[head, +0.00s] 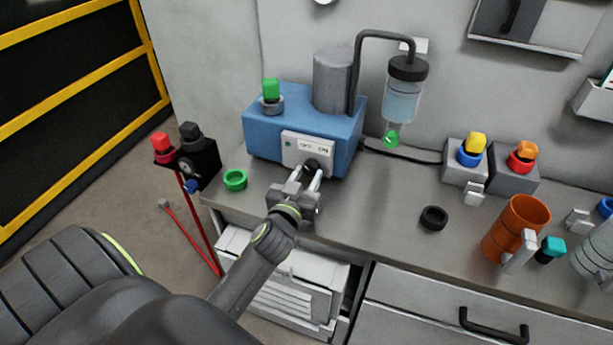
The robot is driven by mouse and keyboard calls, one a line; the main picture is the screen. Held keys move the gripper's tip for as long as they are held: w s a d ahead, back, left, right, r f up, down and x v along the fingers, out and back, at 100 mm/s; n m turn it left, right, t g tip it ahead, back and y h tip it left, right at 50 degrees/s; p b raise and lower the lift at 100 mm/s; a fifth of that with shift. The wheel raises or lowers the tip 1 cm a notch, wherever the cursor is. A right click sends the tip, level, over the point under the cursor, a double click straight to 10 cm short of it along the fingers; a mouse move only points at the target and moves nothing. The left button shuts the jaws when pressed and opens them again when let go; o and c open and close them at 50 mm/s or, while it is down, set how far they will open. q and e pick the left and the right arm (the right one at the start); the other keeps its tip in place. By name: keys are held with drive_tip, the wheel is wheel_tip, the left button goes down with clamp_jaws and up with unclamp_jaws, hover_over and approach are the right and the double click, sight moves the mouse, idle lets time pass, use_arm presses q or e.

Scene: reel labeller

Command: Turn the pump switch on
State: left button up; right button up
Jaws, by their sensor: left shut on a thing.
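The blue pump (264,137) stands on the grey bench against the wall. Its white switch plate (296,146) carries small OFF and ON lettering and a small green spot at its left. The pump switch (313,165) is a dark knob low on the plate, partly hidden by my fingers. My left gripper (314,175) reaches in from below, with its two fingers shut on the switch, one on either side. Which way the knob points is too small to tell. My right gripper is not in view.
A green ring (235,180) lies left of my left gripper, and a black ring (433,218) lies to its right. An orange cup (515,222) stands farther right. A clear bottle (402,100) hangs beside the pump. Grey blocks with coloured caps stand at the back right.

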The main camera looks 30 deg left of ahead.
use_arm(q)
drive_tip(key=m+p, duration=0.1)
drive_tip(key=m, duration=0.3)
drive_tip(key=m+p, duration=0.1)
drive_tip(key=m, duration=0.3)
drive_tip(key=shift+a, duration=0.1)
drive_tip(key=m+p, duration=0.1)
drive_tip(key=m, duration=0.3)
drive_tip(key=shift+r+m, duration=0.1)
drive_tip(key=shift+m, duration=0.2)
drive_tip(key=shift+m+p, duration=0.55)
drive_tip(key=shift+m, duration=1.35)
drive_tip(key=o, duration=1)
drive_tip(key=shift+s, duration=0.15)
drive_tip(key=b+v, duration=0.2)
drive_tip(key=v, duration=1.5)
drive_tip(key=shift+s+a, duration=0.1)
